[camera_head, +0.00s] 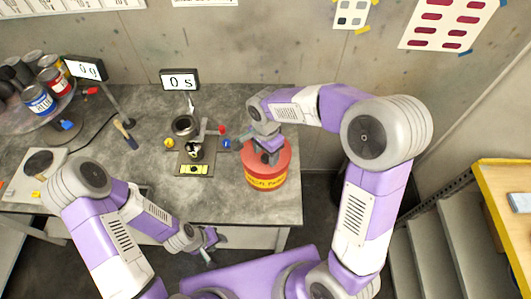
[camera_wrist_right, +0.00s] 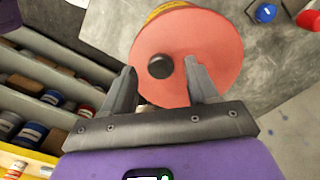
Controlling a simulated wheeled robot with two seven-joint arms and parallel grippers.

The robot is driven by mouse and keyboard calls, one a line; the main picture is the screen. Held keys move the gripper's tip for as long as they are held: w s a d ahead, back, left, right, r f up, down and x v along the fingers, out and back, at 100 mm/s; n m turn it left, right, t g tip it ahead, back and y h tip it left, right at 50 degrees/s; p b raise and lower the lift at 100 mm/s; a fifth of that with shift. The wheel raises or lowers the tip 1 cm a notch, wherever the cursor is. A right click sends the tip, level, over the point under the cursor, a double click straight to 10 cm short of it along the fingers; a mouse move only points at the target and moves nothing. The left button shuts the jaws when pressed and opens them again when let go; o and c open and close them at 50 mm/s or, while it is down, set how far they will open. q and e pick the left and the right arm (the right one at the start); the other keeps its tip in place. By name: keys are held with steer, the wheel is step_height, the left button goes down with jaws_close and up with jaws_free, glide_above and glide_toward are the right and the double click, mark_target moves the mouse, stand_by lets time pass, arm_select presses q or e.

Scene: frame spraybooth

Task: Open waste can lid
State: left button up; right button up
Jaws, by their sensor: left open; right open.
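The waste can (camera_head: 266,180) is a red can with a yellow label band, standing at the right front corner of the grey table. Its round red lid (camera_wrist_right: 208,42) lies flat on top and looks closed. A black knob (camera_wrist_right: 160,67) sits on the lid. My right gripper (camera_head: 270,157) is over the lid; in the wrist view its open fingers (camera_wrist_right: 162,78) point at the lid, with the knob between them, nearer the left finger. I cannot tell whether the fingers touch the lid. My left gripper (camera_head: 207,246) is open and empty, low in front of the table edge.
A mixing stand with a black cup (camera_head: 185,125) is left of the can. A "0 s" display (camera_head: 179,79) and a "0 g" display (camera_head: 86,69) stand behind. A brush (camera_head: 126,135) and paint tins (camera_head: 40,100) are further left. Shelves (camera_head: 425,245) are at the right.

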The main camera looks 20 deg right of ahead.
steer(key=shift+f, duration=0.6)
jaws_close()
